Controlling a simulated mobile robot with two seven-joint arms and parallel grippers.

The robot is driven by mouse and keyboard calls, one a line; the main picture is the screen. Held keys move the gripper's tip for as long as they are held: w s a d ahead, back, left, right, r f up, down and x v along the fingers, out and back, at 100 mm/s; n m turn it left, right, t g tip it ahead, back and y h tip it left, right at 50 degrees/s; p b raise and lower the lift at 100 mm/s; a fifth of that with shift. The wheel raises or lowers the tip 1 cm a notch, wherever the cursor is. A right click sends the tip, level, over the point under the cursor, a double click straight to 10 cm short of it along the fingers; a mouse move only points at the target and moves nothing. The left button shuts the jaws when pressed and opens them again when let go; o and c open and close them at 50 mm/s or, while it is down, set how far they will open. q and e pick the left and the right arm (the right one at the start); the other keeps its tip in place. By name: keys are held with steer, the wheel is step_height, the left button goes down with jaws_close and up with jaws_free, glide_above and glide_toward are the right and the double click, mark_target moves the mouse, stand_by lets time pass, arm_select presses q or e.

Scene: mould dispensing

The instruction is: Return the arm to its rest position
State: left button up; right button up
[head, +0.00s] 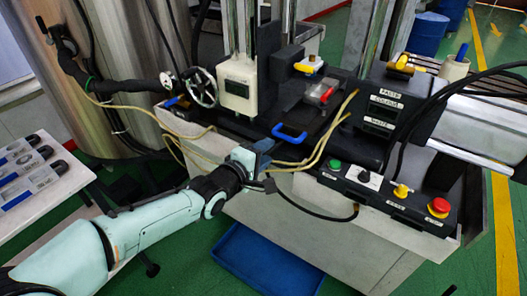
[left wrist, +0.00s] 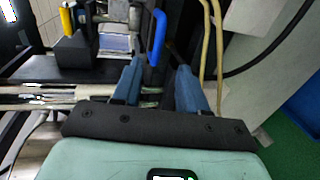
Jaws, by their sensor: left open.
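My left arm reaches in from the left in the head view, and its pale green links are bent at the elbow. My left gripper (head: 262,152) is at the front edge of the machine, just below a blue handle (head: 289,135). In the left wrist view the two blue fingers of the gripper (left wrist: 158,80) are apart with nothing held between them. The blue handle (left wrist: 157,38) shows just beyond the fingertips there. Whether a finger touches it I cannot tell. My right gripper is not in view.
A control box with buttons, including a red one (head: 438,207), is at the front right of the machine. Yellow hoses (head: 318,150) and black cables cross near the gripper. A blue tray (head: 262,262) is on the floor. A white table (head: 45,195) stands at the left.

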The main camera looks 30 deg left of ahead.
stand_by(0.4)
